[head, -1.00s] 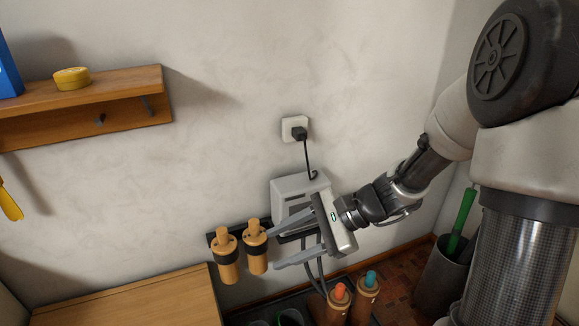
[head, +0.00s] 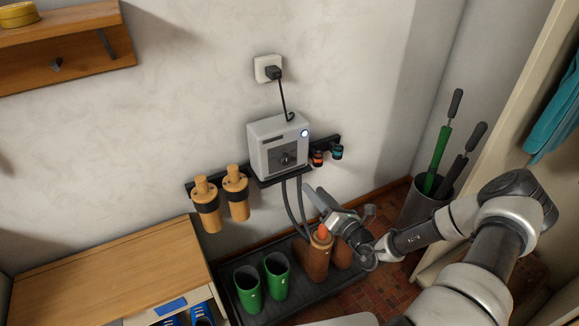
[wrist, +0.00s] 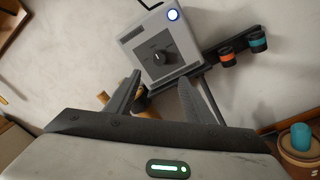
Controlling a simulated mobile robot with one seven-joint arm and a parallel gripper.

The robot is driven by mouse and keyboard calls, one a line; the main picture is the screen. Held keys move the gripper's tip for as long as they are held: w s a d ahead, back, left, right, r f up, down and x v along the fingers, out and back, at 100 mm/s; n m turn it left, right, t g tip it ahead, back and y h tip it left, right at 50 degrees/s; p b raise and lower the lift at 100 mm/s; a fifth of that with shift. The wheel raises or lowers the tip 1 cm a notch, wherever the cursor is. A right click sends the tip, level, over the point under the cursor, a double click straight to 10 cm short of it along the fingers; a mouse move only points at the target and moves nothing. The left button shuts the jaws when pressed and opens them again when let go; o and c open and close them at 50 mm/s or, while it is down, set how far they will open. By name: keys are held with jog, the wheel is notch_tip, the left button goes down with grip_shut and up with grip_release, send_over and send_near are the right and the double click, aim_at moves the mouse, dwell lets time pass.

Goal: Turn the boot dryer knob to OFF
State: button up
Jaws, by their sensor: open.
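The boot dryer (head: 262,133) is a pale grey box on the wall with a grey front panel. Its dark round knob (head: 286,158) shows on that panel, and also in the wrist view (wrist: 163,58). The knob's markings are too small to read. A bluish-white indicator light (head: 304,133) glows at the panel's upper right. My gripper (head: 316,192) is below and right of the dryer, apart from the knob. In the wrist view my gripper (wrist: 161,80) is open and empty, its two fingers pointing toward the knob.
Two tan tubes (head: 236,190) hang left of the dryer. Small orange-banded and teal-banded holders (head: 317,158) sit to its right. Hoses (head: 292,210) run down to a boot tray (head: 235,312) with green boots (head: 277,275) and brown boots (head: 313,262). A bin (head: 420,208) holds umbrellas.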

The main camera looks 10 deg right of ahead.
aim_at(287, 161)
jog(key=b+x, duration=0.4)
jog(key=x, duration=1.1)
jog(key=shift+w+a, duration=0.25)
jog(key=shift+w, duration=0.05)
jog(key=c, duration=1)
jog(key=shift+c, duration=0.2)
